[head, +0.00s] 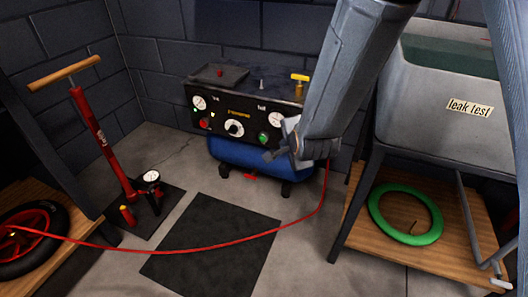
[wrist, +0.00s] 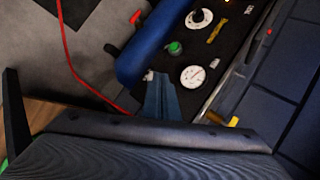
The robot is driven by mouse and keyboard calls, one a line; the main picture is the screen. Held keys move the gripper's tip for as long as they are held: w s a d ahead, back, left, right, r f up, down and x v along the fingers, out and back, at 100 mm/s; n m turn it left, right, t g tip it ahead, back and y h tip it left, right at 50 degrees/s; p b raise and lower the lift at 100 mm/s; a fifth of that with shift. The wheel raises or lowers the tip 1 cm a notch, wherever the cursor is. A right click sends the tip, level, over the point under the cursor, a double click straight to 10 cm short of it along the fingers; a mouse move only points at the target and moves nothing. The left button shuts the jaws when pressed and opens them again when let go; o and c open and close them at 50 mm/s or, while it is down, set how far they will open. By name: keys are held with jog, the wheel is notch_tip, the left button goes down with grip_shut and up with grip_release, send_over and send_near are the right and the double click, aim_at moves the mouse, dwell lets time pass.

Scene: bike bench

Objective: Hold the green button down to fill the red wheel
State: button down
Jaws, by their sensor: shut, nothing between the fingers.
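The green button (head: 263,137) is on the dark front panel of the blue-tanked compressor (head: 228,155). It also shows in the wrist view (wrist: 175,48), beyond my fingertips. My gripper (head: 278,154) is shut and empty, just right of and below the button in the head view. In the wrist view my gripper (wrist: 160,78) points toward the panel, with a visible gap between fingertips and button. The red wheel (head: 48,229), with a black tyre, lies on a wooden shelf at the left. A red hose (head: 190,249) runs from it across the floor to the compressor.
A red floor pump (head: 98,140) with a wooden handle stands left of the compressor. At right, a grey leak test tub (head: 425,110) stands above a wooden shelf holding a green ring (head: 380,212). A black mat (head: 205,250) lies on the open floor.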

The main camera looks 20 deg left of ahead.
aim_at(262, 139)
jog(key=w+a+f+m+t+y+b, duration=0.1)
jog(key=a+f+m+t+y+b, duration=0.1)
jog(key=a+f+b, duration=0.7)
jog(key=a+f+m, duration=0.1)
jog(key=a+f, duration=0.1)
jog(key=a, duration=0.1)
jog(key=shift+f+m+y, duration=0.2)
jog(key=shift+m+y, duration=0.1)
jog(key=shift+y, duration=0.1)
jog(key=w+b, duration=0.3)
jog(key=w, duration=0.5)
jog(key=shift+w+d, duration=0.35)
jog(key=shift+w, duration=0.05)
jog(key=shift+w, duration=0.2)
dwell(1.1)
jog(key=shift+w, duration=0.2)
jog(key=shift+w+d, duration=0.1)
jog(key=shift+w, duration=0.35)
dwell(3.2)
